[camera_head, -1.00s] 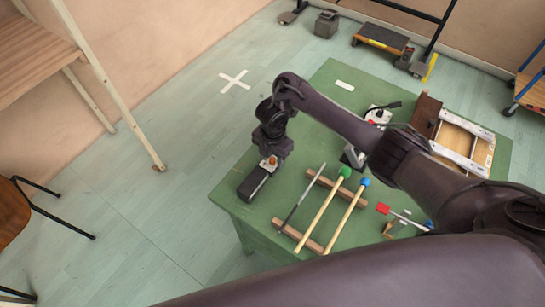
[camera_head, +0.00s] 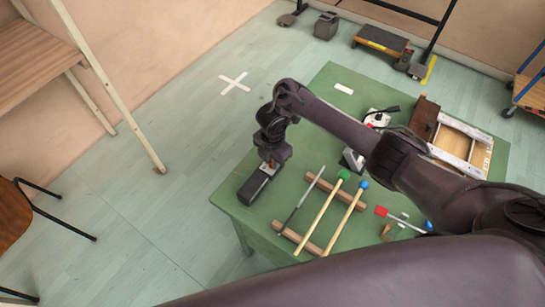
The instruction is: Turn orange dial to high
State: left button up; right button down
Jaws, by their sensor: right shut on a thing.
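A small dark box (camera_head: 253,188) with a light edge sits at the near-left corner of the green table. My right gripper (camera_head: 269,165) points down over the box's far end and is shut on the orange dial there. The jaws hide nearly all of the dial, so its setting cannot be read. My left gripper is not in view.
Mallets with a green head (camera_head: 344,175) and a blue head (camera_head: 363,184) and a grey rod (camera_head: 300,202) lie across wooden bars on the green table (camera_head: 228,195). A red-headed mallet (camera_head: 381,211) lies to the right. A framed wooden thing (camera_head: 463,145) stands farther back.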

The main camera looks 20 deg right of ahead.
jog(key=m+p, duration=0.3)
jog(key=shift+r, duration=0.25)
jog(key=m+p, duration=0.3)
jog(key=m, duration=0.2)
jog(key=m+p, duration=0.3)
jog(key=m, duration=0.1)
jog(key=shift+a, duration=0.1)
jog(key=shift+w+f+m+p, duration=0.1)
jog(key=shift+m+p, duration=0.7)
jog(key=shift+m, duration=1.3)
jog(key=c, duration=1.3)
grip_release()
jog(key=shift+f, duration=0.1)
jog(key=shift+r+p, duration=0.5)
jog(key=shift+r, duration=3.4)
